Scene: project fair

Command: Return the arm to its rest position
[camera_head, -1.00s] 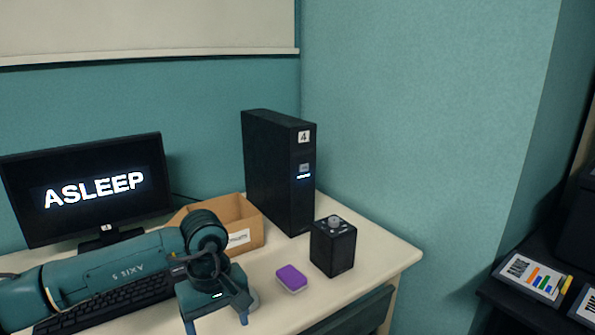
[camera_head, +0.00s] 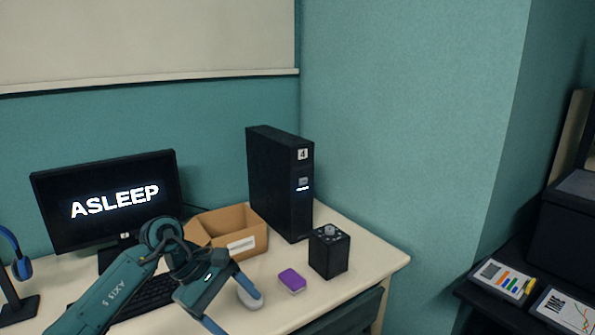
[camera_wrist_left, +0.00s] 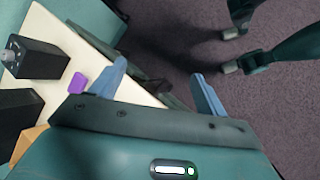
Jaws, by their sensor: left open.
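My left arm comes in from the lower left in the head view, bent at the wrist. Its gripper (camera_head: 238,312) is open and empty, tilted down over the front of the desk (camera_head: 290,318). One blue finger is in front of part of a pale mouse (camera_head: 250,294). In the left wrist view the open fingers (camera_wrist_left: 160,70) have nothing between them; the desk edge and dark floor lie beyond. My right gripper is not recognisable in either view.
A monitor (camera_head: 105,203) reading ASLEEP, a keyboard (camera_head: 150,297), a cardboard box (camera_head: 238,228), a black tower (camera_head: 275,185), a purple block (camera_head: 292,280) and a black knob box (camera_head: 329,252) stand on the desk. A headphone stand (camera_head: 15,305) is at left. A dark table (camera_head: 465,290) is at right.

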